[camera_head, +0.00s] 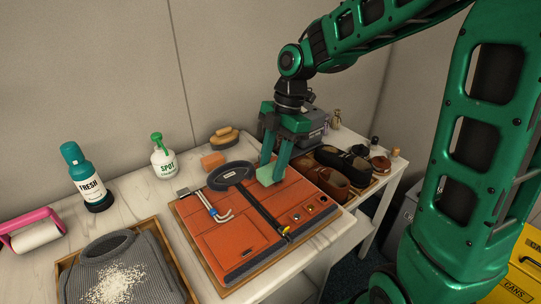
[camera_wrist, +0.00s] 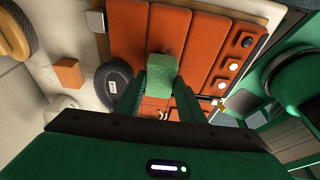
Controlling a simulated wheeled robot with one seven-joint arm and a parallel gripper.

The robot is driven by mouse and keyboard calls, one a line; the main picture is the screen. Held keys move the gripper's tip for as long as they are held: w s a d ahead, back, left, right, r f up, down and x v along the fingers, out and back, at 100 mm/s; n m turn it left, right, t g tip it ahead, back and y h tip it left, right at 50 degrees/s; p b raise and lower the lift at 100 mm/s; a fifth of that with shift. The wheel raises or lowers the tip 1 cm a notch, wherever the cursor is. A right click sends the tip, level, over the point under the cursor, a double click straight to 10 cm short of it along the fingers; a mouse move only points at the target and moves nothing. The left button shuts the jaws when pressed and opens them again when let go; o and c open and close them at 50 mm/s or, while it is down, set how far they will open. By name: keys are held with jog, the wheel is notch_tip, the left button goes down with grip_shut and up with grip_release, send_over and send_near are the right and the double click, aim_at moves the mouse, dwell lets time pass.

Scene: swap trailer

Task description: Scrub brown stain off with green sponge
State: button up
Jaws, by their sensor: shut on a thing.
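My gripper (camera_head: 274,165) points down over the orange panelled piece (camera_head: 222,241), which lies on a wooden board. It is shut on the green sponge (camera_head: 265,175), held between the fingertips at the far part of the orange piece. In the wrist view the green sponge (camera_wrist: 162,70) sits between the two fingers, over the orange panels (camera_wrist: 127,38). I cannot tell whether the sponge touches the surface.
A grey sweater (camera_head: 118,262) with white grains is in a tray at left. A SPOT bottle (camera_head: 162,160), FRESH bottle (camera_head: 88,183), brush (camera_head: 224,137) and orange block (camera_head: 212,160) stand behind. Shoes (camera_head: 345,162) are at right.

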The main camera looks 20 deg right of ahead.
aim_at(273, 168)
jog(key=shift+f, duration=0.45)
jog(key=shift+w+d+f, duration=0.15)
jog(key=shift+d+f, duration=0.25)
jog(key=shift+f, duration=0.05)
jog(key=shift+c, duration=0.4)
jog(key=shift+d+f, duration=0.15)
jog(key=shift+d, duration=0.2)
jog(key=shift+w+d, duration=0.2)
jog(key=shift+d, duration=0.35)
jog(key=shift+w+d, duration=0.2)
jog(key=shift+d, duration=0.35)
jog(key=shift+w+d, duration=0.1)
jog(key=shift+d, duration=0.25)
jog(key=shift+a, duration=0.25)
jog(key=shift+s+a, duration=0.2)
jog(key=shift+a, duration=0.45)
jog(key=shift+s+a, duration=0.25)
jog(key=shift+a, duration=0.45)
jog(key=shift+s+a, duration=0.2)
jog(key=shift+a, duration=0.45)
jog(key=shift+s+a+r+v, duration=0.1)
jog(key=shift+a+v, duration=0.2)
jog(key=shift+v, duration=1)
jog(key=shift+s+a+r+v, duration=0.1)
jog(key=shift+a+v, duration=0.15)
jog(key=shift+v, duration=1.05)
jog(key=shift+s+a+r+v, duration=0.15)
jog(key=shift+a+v, duration=0.15)
jog(key=shift+v, duration=1)
jog(key=shift+f, duration=0.1)
